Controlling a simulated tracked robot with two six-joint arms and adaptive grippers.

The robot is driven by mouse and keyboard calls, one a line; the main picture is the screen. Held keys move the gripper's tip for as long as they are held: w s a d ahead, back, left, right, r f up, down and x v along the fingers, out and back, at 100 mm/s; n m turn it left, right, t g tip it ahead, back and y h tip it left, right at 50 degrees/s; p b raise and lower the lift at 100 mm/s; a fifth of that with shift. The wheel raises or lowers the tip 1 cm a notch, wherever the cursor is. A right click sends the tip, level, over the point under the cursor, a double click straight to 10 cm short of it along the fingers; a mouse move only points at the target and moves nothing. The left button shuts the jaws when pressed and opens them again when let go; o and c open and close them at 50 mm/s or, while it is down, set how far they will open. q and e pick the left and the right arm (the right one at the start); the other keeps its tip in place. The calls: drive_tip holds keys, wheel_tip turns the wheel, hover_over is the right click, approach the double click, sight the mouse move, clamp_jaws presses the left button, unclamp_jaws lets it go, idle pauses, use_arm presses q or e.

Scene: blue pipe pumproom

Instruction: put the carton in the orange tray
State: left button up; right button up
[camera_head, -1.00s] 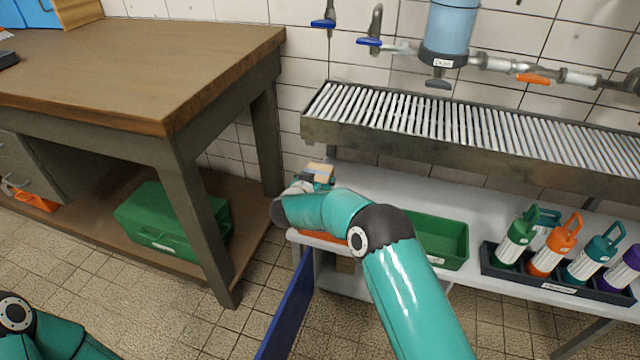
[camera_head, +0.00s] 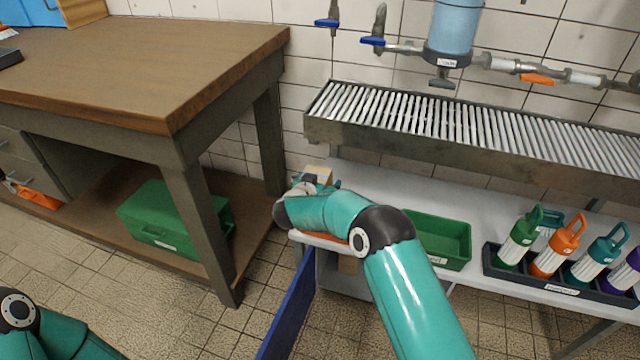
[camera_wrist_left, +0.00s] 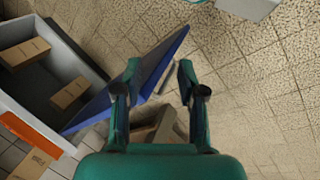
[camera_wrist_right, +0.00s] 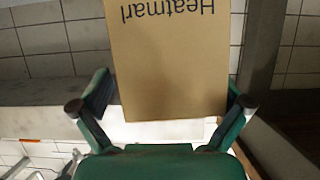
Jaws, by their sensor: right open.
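The carton (camera_wrist_right: 170,65) is a brown box with upside-down dark lettering, seen large in the right wrist view. It also shows in the head view (camera_head: 319,172) at the left end of the white bench, partly hidden. My right gripper (camera_wrist_right: 168,90) is open, with one finger on either side of the carton; I cannot tell whether they touch it. The orange tray (camera_head: 322,239) shows as a strip on the bench, mostly hidden behind my right arm. My left gripper (camera_wrist_left: 159,66) is open and empty over the floor side.
A green tray (camera_head: 440,238) and a dark rack (camera_head: 555,283) of bottles stand right on the bench. The roller conveyor (camera_head: 450,125) runs behind. A wooden table (camera_head: 140,75) stands left. A blue panel (camera_head: 288,312) hangs below; grey box (camera_wrist_left: 62,58) holds cartons.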

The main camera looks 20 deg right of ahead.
drive_tip(key=shift+a+r, duration=0.1)
drive_tip(key=shift+r, duration=0.2)
drive_tip(key=p+v, duration=0.2)
drive_tip(key=v, duration=1)
drive_tip(key=s+d+f+n+g+y, duration=0.1)
drive_tip(key=s+f+n+y, duration=0.15)
drive_tip(key=s+f, duration=0.4)
drive_tip(key=s+f+n+g+y, duration=0.15)
drive_tip(key=s+f+y, duration=0.25)
drive_tip(key=f, duration=0.6)
drive_tip(key=s+a+f+g+y, duration=0.1)
drive_tip(key=s+f+g+y, duration=0.1)
drive_tip(key=s, duration=1.1)
drive_tip(key=s+a+f+g+y, duration=0.1)
drive_tip(key=s+f+g+y, duration=0.2)
drive_tip(key=s, duration=1)
drive_tip(key=f+g, duration=0.1)
drive_tip(key=g, duration=0.2)
drive_tip(key=shift+s+f+n, duration=0.15)
drive_tip(key=shift+f+n, duration=0.25)
drive_tip(key=shift+r, duration=0.1)
